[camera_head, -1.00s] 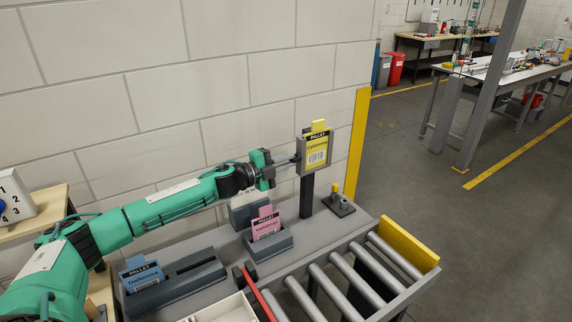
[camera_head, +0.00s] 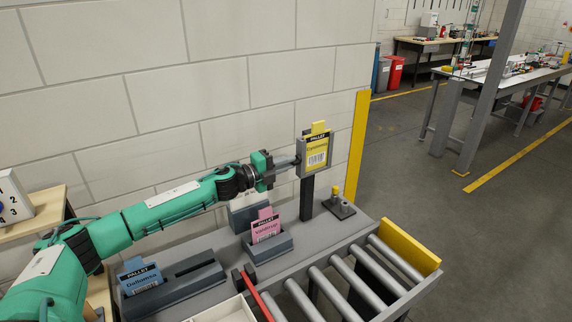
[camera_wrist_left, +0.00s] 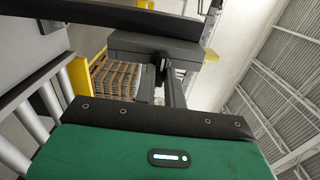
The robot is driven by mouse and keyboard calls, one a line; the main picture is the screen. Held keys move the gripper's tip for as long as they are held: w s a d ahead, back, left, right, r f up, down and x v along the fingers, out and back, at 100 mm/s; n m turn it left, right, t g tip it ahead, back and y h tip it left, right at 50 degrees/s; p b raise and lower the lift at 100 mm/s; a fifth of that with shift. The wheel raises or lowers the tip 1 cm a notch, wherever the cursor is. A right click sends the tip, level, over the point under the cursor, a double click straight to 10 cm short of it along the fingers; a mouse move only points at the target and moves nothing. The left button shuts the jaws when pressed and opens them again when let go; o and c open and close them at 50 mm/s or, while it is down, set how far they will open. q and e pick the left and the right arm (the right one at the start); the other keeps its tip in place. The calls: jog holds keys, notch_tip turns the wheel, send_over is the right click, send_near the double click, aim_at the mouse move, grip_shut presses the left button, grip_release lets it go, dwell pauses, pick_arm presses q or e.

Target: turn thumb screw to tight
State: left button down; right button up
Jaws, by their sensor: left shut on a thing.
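The yellow pallet card (camera_head: 316,150) stands upright in a grey holder (camera_head: 303,162) on a dark post (camera_head: 307,198). My left gripper (camera_head: 294,161) reaches in from the left, with its fingers at the left side of the holder. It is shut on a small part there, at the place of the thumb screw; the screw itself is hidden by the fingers. In the left wrist view, the gripper's fingers (camera_wrist_left: 170,88) run up to the dark underside of the holder (camera_wrist_left: 155,45). My right gripper is out of view.
A pink card (camera_head: 265,227) and a blue card (camera_head: 141,276) stand in grey holders on the bench. A small base with a yellow-topped knob (camera_head: 337,203) stands right of the post. Rollers (camera_head: 345,275) and a yellow guard (camera_head: 408,243) lie at front right. The wall is close behind.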

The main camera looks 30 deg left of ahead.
pick_arm(q)
jog(key=c, duration=1.5)
grip_release()
jog(key=shift+s+f, duration=0.1)
jog(key=shift+b+v, duration=3.8)
jog(key=shift+v, duration=3)
